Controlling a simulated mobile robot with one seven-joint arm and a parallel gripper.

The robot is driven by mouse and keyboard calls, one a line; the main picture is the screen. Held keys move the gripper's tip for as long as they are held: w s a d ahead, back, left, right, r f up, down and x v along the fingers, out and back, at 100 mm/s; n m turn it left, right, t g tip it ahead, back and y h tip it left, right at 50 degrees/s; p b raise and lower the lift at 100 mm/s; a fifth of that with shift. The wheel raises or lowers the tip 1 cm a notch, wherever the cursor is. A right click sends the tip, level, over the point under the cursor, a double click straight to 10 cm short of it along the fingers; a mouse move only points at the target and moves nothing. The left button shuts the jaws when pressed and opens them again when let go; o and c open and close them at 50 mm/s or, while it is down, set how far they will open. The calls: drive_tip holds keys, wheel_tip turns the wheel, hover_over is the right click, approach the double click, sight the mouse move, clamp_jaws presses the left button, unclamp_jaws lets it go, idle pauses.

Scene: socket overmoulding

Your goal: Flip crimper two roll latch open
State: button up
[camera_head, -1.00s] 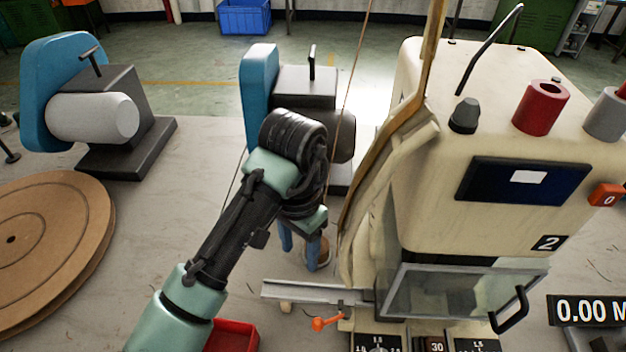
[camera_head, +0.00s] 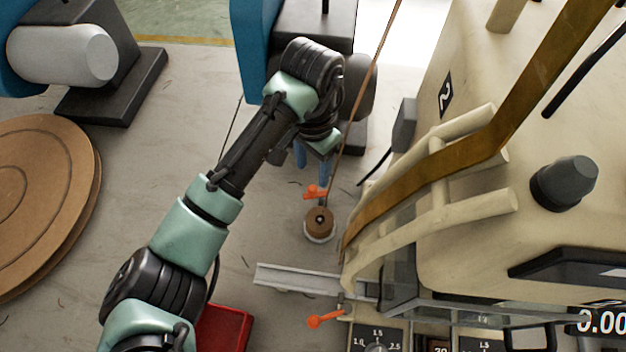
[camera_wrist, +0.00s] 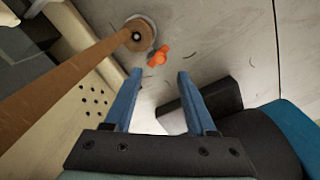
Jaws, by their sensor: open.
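Crimper two is the cream machine (camera_head: 470,215) marked 2, at the right. A small orange latch lever (camera_head: 316,192) sits beside a brown roll (camera_head: 319,222) left of the machine. In the wrist view the orange lever (camera_wrist: 158,55) lies just beyond the fingertips, right of the roll (camera_wrist: 138,38). My gripper (camera_head: 306,166) is open and empty, with blue fingers pointing down near the lever. The wrist view shows a clear gap between the fingertips (camera_wrist: 160,74). Whether a finger touches the lever cannot be told.
A brown strip (camera_head: 430,170) runs over curved cream guides on the machine. A metal rail (camera_head: 300,280) with a second orange lever (camera_head: 325,319) is in front. A blue and black machine (camera_head: 310,25) stands behind my gripper. A red bin (camera_head: 225,328) and brown discs (camera_head: 40,205) lie left.

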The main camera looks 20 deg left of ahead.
sight(313, 188)
wheel_tip(313, 188, down, 7)
drive_tip(key=shift+f, duration=0.15)
clamp_jaws()
idle(0.4)
